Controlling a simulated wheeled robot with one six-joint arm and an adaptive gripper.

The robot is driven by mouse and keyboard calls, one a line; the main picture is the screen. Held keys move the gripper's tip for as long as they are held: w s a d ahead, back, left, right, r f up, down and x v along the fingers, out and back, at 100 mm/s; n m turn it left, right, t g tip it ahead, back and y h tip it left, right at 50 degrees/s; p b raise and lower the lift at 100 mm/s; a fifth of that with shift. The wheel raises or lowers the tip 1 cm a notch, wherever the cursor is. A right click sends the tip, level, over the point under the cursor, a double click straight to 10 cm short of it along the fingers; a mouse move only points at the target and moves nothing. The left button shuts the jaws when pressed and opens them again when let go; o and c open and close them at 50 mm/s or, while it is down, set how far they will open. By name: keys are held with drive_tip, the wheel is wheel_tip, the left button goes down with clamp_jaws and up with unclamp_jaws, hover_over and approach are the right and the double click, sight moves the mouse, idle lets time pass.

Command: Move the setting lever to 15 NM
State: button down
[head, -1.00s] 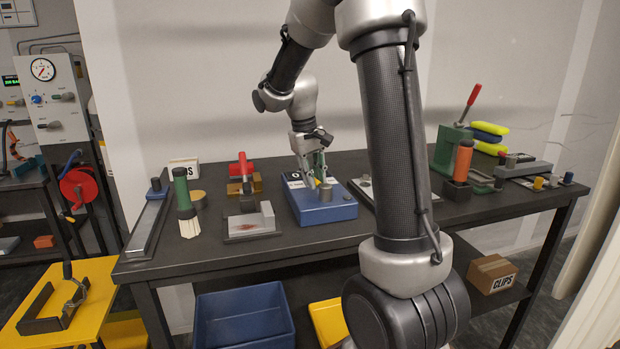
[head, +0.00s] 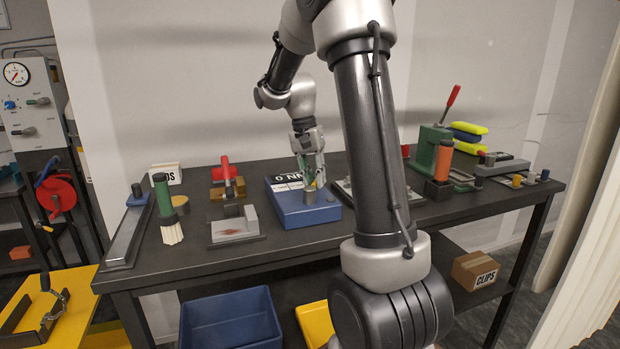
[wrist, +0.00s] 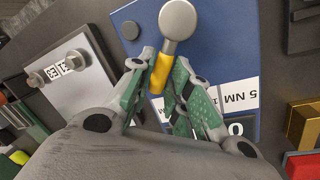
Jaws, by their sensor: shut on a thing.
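The blue setting box (head: 285,212) stands on the bench with a white scale strip (head: 289,180) reading "0 NM" at its back. The setting lever has a round grey pivot knob (head: 308,197) near the front and a yellow arm. In the wrist view, the knob (wrist: 178,19) is at the top and the yellow arm (wrist: 161,72) reaches down between the green-padded fingers. My gripper (head: 312,172), also in the wrist view (wrist: 165,72), is shut on the lever. "5 NM" and part of a "0" show right of the fingers; which mark the lever points at is hidden.
Left of the box is a red-handled fixture (head: 227,190) and a grey block on a plate (head: 236,228). Right of it, a plate with metal studs (wrist: 75,75) lies close by. A green press (head: 432,148) stands farther right. The bench front is mostly clear.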

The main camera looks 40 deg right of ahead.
drive_tip(key=shift+s+d+m, duration=0.25)
drive_tip(key=shift+m, duration=0.45)
drive_tip(key=c, duration=1.3)
unclamp_jaws()
drive_tip(key=shift+s, duration=0.1)
drive_tip(key=r, duration=0.4)
drive_tip(key=w+r, duration=0.1)
drive_tip(key=r, duration=0.3)
drive_tip(key=w+a+r, duration=0.1)
drive_tip(key=r, duration=0.3)
drive_tip(key=shift+f, duration=0.1)
